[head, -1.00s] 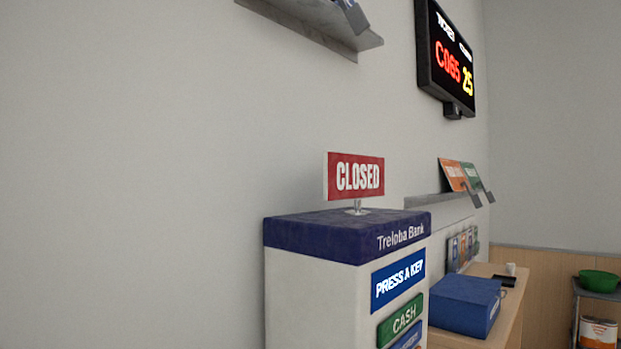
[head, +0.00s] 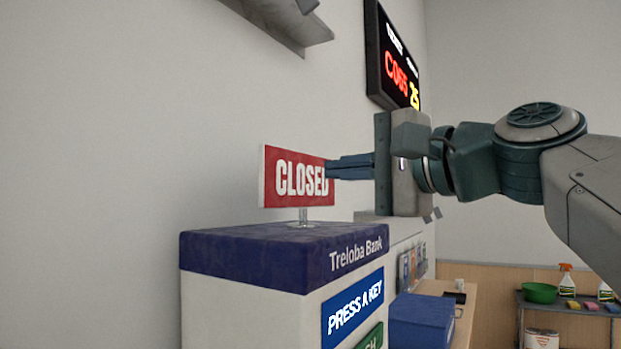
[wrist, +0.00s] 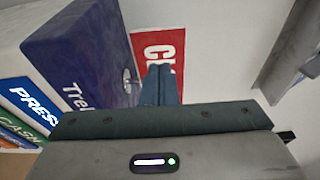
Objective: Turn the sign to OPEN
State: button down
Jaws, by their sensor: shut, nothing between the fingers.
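A red sign (head: 285,178) reading CLOSED stands upright on a short metal post (head: 303,215) on top of the blue-capped Treloba Bank kiosk (head: 230,258). My gripper (head: 329,168) comes in from the right, with its shut, empty fingers level with the sign and overlapping its right edge in the head view. I cannot tell whether the fingertips touch the sign. In the wrist view the shut fingers (wrist: 160,75) point at the sign (wrist: 150,45) and hide part of its lettering.
A metal shelf (head: 285,22) is on the wall above. A ticket display (head: 390,60) hangs behind my gripper. A blue box (head: 420,318) sits on the wooden counter at lower right. A cart (head: 560,308) with a green bowl (head: 539,293) stands farther back. The wall left of the kiosk is bare.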

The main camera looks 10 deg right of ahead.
aim_at(270, 175)
jog(key=p+x, duration=0.3)
jog(key=x, duration=1)
jog(key=shift+f, duration=0.1)
jog(key=shift+a, duration=0.2)
